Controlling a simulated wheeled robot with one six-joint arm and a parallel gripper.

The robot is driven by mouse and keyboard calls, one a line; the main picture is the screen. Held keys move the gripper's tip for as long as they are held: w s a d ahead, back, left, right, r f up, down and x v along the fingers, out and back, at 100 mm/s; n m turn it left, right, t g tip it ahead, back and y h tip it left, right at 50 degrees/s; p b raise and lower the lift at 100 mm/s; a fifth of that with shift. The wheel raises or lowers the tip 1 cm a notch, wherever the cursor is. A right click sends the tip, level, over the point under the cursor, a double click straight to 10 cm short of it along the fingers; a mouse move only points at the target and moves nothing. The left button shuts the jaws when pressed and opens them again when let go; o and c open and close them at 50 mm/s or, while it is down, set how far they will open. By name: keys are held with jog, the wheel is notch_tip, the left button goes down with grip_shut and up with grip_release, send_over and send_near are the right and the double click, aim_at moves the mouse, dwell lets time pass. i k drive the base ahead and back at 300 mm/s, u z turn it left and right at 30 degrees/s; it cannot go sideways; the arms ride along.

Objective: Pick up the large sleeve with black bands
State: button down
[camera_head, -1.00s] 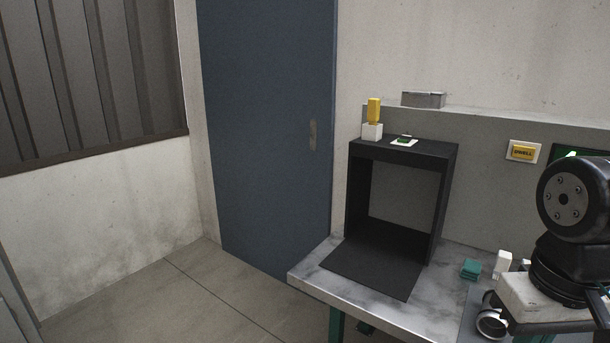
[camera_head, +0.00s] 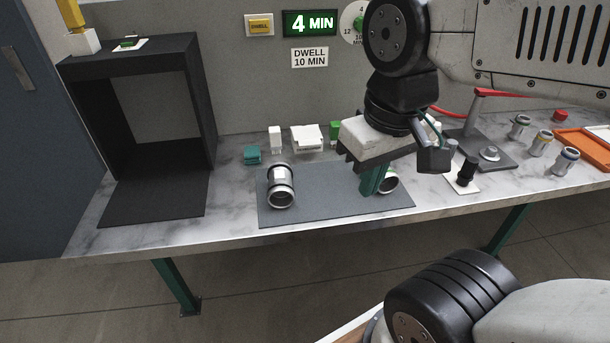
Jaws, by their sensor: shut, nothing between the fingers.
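A large metallic sleeve with black bands (camera_head: 281,185) lies on the left part of a grey mat (camera_head: 325,209), its open end facing the front. My gripper (camera_head: 371,190) is above the right part of the mat, its green fingers shut and empty, pointing down. It is to the right of the banded sleeve and apart from it. A second pale ring-shaped part (camera_head: 389,184) shows partly behind the fingers; the rest of it is hidden.
A black open booth (camera_head: 138,55) stands at the left of the bench. Several small sleeves (camera_head: 541,143), an orange tray (camera_head: 588,147) and a black-handled tool (camera_head: 467,171) are at the right.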

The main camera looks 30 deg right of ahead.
aim_at(280, 193)
jog(key=z, duration=3.15)
jog(key=k, duration=1.6)
jog(key=u, duration=0.9)
